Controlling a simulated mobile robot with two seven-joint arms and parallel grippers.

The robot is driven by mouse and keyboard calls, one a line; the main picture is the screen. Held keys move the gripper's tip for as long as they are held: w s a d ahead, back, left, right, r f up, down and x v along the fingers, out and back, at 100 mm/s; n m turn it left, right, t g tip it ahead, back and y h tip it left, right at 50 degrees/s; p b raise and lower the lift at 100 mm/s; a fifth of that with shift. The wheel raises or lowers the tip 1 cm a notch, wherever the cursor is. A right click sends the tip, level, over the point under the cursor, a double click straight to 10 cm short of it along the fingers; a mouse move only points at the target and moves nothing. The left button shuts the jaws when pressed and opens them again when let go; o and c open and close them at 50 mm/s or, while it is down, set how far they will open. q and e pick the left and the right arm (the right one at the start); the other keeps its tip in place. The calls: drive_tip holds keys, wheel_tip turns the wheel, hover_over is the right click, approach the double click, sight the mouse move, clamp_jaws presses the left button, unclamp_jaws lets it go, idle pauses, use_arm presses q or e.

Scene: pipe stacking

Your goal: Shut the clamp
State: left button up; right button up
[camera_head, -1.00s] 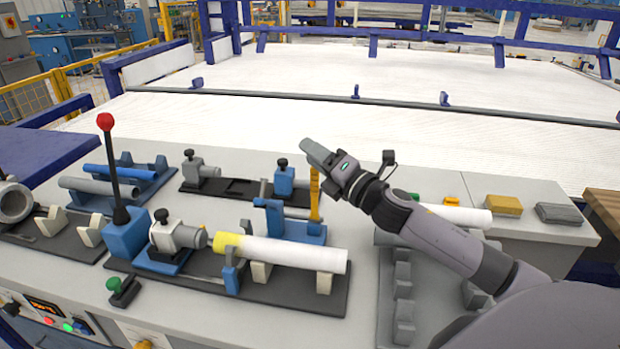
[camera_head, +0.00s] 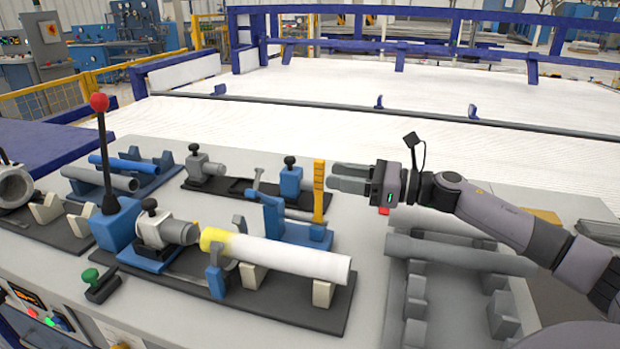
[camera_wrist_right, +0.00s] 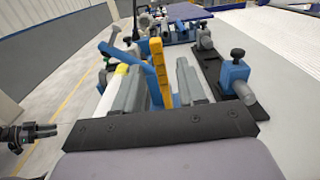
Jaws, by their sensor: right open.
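The clamp has a blue base (camera_head: 302,233) and an upright yellow lever (camera_head: 319,188). Its blue arm (camera_head: 270,208) tilts up to the left. A white pipe with a yellow end (camera_head: 285,257) lies in front of it on supports. My right gripper (camera_head: 331,176) is open just right of the lever's upper part, fingers level. In the right wrist view, the yellow lever (camera_wrist_right: 158,68) shows between the two grey fingers (camera_wrist_right: 152,92); I cannot tell whether either touches it.
A red-knobbed black lever (camera_head: 103,150) stands at left. Behind the clamp is a black fixture (camera_head: 232,188) with a blue block (camera_head: 290,182). A grey pipe (camera_head: 455,255) lies on a rack under my right arm. The bench between clamp and rack is clear.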

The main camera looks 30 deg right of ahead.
sight(318, 193)
drive_tip(key=p+x, duration=0.1)
drive_tip(key=x, duration=0.4)
drive_tip(key=shift+a+r+p, duration=0.1)
drive_tip(key=shift+r+p, duration=0.15)
drive_tip(key=shift+p, duration=0.15)
drive_tip(key=shift+f+x, duration=0.2)
drive_tip(key=shift+x, duration=0.65)
clamp_jaws()
